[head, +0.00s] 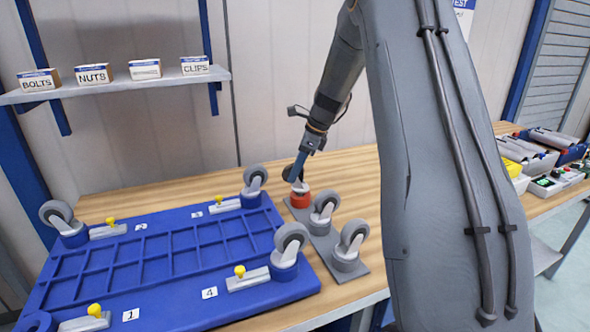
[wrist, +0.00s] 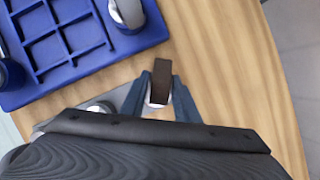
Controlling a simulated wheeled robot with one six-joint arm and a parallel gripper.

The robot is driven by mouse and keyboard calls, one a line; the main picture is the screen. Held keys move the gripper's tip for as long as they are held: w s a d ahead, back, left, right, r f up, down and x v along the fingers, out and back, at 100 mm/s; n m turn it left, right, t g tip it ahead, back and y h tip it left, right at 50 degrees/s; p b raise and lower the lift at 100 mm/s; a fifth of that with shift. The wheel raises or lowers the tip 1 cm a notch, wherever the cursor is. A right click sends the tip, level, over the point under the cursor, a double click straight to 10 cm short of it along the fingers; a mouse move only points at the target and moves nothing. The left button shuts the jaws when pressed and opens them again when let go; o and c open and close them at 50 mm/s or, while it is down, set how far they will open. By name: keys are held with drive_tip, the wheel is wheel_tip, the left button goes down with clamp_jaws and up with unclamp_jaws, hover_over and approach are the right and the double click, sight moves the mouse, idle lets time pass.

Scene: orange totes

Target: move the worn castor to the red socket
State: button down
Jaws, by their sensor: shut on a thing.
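The worn castor (head: 292,173) has a dark wheel on a light grey fork. My gripper (head: 299,168) is shut on it. In the wrist view its dark brown wheel (wrist: 161,80) is between the two blue fingers (wrist: 160,98). The castor is upright at the red socket (head: 300,200), which stands at the far end of a grey plate (head: 323,240). The fork's lower end meets the socket's top in the head view; I cannot tell whether it is fully seated. In the wrist view the socket is hidden.
Two grey-wheeled castors (head: 325,205) (head: 351,242) stand on the same plate, the first close to the red socket. Left is a blue ribbed base (head: 170,300) with castors at corners and yellow-knobbed clamps (head: 240,271). Wooden bench (head: 150,187) is clear behind. Bins (head: 540,165) stand far right.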

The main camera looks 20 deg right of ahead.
drive_tip(key=shift+f, duration=0.85)
idle(0.5)
drive_tip(key=c, duration=1.3)
unclamp_jaws()
drive_tip(key=b+v, duration=0.2)
drive_tip(key=v, duration=0.5)
drive_tip(key=shift+d+r, duration=0.1)
drive_tip(key=shift+r, duration=0.25)
drive_tip(key=shift+s, duration=0.1)
